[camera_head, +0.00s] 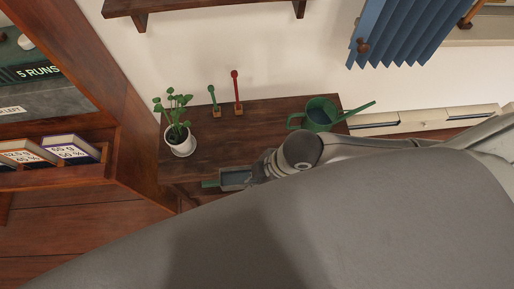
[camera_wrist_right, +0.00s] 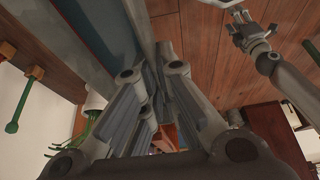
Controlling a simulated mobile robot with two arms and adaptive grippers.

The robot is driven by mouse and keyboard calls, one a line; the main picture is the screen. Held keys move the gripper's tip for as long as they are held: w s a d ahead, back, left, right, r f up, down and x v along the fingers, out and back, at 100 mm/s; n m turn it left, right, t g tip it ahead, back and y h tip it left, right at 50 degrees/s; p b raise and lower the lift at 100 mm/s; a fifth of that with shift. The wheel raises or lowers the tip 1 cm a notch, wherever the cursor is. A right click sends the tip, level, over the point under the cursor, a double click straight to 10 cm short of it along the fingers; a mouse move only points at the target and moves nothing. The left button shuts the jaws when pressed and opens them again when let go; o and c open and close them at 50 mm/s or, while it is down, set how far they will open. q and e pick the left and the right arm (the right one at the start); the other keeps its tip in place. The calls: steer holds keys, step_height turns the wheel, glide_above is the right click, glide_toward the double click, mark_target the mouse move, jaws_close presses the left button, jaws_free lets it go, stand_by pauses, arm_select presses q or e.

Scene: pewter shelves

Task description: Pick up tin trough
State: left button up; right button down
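The tin trough (camera_head: 236,179) is a blue-grey, open box at the front edge of the dark wooden table, low beside my right gripper. In the right wrist view the trough (camera_wrist_right: 96,32) fills the upper left, very close. My right gripper (camera_head: 262,167) is at the trough's right end. In the wrist view my right gripper's fingers (camera_wrist_right: 153,72) converge on the trough's grey wall and appear shut on it; the exact contact is partly hidden. My left gripper (camera_wrist_right: 242,22) shows at the top right of the wrist view, with its fingers apart and empty.
The wooden table (camera_head: 215,150) carries a potted plant (camera_head: 182,145), a small green tool (camera_head: 213,97), a red one (camera_head: 236,92) and a green watering can (camera_head: 320,115). A tall bookshelf (camera_head: 125,130) stands close on the left. A white wall is behind.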

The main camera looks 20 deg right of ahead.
arm_select(q)
steer(key=shift+r+p, duration=0.95)
steer(key=shift+r, duration=0.1)
